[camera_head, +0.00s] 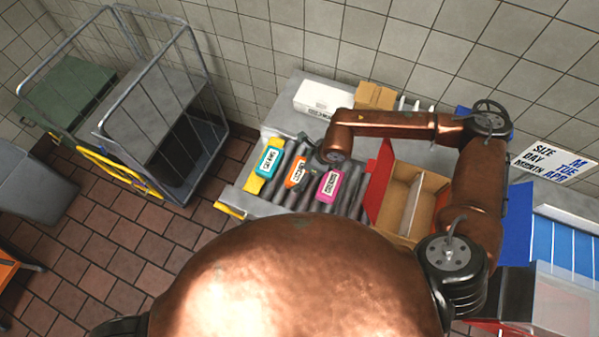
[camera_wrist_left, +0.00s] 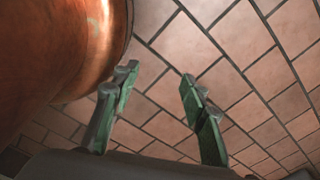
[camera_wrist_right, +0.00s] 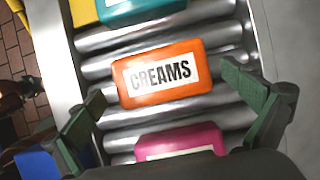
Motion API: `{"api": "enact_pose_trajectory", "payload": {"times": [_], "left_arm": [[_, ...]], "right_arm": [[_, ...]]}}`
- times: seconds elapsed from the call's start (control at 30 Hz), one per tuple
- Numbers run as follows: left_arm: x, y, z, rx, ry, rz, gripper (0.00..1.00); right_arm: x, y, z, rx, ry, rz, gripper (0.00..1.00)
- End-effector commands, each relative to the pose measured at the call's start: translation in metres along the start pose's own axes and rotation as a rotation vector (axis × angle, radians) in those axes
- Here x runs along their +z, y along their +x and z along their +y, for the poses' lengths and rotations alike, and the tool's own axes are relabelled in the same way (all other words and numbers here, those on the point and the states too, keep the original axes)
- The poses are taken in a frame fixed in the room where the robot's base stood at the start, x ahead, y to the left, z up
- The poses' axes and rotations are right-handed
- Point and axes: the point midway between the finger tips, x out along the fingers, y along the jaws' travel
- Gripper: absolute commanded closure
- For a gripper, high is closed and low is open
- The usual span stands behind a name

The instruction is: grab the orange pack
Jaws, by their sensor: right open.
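The orange pack (camera_head: 295,174) with a white CREAMS label lies flat on the metal rollers, between a teal pack (camera_head: 268,159) and a pink pack (camera_head: 328,186). My right gripper (camera_head: 309,151) is close by it in the head view, partly covering its upper side. In the right wrist view the orange pack (camera_wrist_right: 158,74) sits between the two spread fingers of my right gripper (camera_wrist_right: 163,84), not visibly touched by either. My left gripper (camera_wrist_left: 157,80) is open and empty above the tiled floor. It is not visible in the head view.
An open cardboard box (camera_head: 430,187) with a divider stands right of the rollers. A white carton (camera_head: 322,97) and a brown carton (camera_head: 375,96) stand behind. A yellow piece (camera_head: 253,184) lies beside the teal pack. A wire cart (camera_head: 160,110) stands left.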

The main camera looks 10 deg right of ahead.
Motion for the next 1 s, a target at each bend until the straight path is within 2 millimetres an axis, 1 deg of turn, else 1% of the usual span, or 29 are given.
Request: {"api": "enact_pose_trajectory", "payload": {"times": [0.07,0.1,0.17,0.2,0.3,0.43,0.67,0.87,1.0], "left_arm": [[0.001,-0.003,-0.001,-0.001,0.0,-0.001,0.6],[-0.003,-0.003,-0.001,-0.001,0.001,0.003,0.6],[-0.012,-0.003,-0.002,-0.002,0.003,0.013,0.6],[-0.02,-0.002,-0.003,-0.002,0.005,0.022,0.6],[-0.035,-0.003,-0.004,-0.003,0.008,0.042,0.6],[-0.035,-0.003,-0.004,-0.003,0.008,0.044,0.6],[-0.029,-0.002,-0.003,-0.003,0.007,0.034,0.6],[-0.017,-0.002,-0.002,-0.002,0.004,0.02,0.6],[-0.017,-0.002,-0.003,-0.002,0.004,0.019,0.6]], "right_arm": [[0.001,0.011,0.0,0.003,0.001,0.001,0.0],[0.001,0.016,0.0,0.003,0.002,0.0,0.0],[0.001,0.022,0.0,0.003,0.002,0.0,0.0],[0.001,0.024,0.0,0.003,0.002,0.0,0.0],[0.001,0.026,-0.001,0.003,0.001,-0.001,0.0],[0.0,0.025,-0.001,0.003,0.001,-0.001,0.0],[0.001,0.025,0.0,0.003,0.001,-0.001,0.15],[0.001,0.025,0.0,0.003,0.001,-0.001,0.29],[0.0,0.025,0.0,0.003,0.002,-0.001,0.39]]}}
